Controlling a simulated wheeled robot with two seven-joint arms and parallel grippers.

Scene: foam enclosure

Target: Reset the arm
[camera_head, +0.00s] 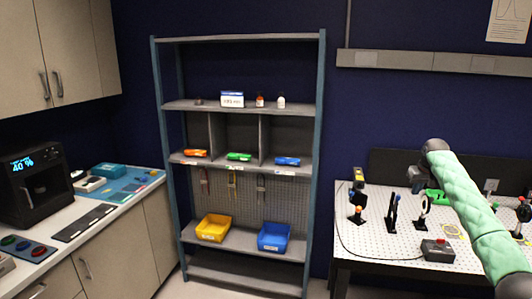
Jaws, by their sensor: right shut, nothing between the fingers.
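My right arm (470,205), in a pale green padded sleeve, reaches in from the lower right over the perforated table. It ends in a dark wrist, with the small dark right gripper (416,183) below it. The gripper is shut and empty, and its fingers are hard to make out against the table items. I cannot tell its exact height above the table. My left gripper and left arm are not in view.
The perforated table (390,240) holds optical mounts (392,212) and a grey box with a red button (438,250). A shelf rack (240,106) with a yellow bin (213,227) and blue bin (273,236) stands mid-view. A counter (75,245) runs along the left.

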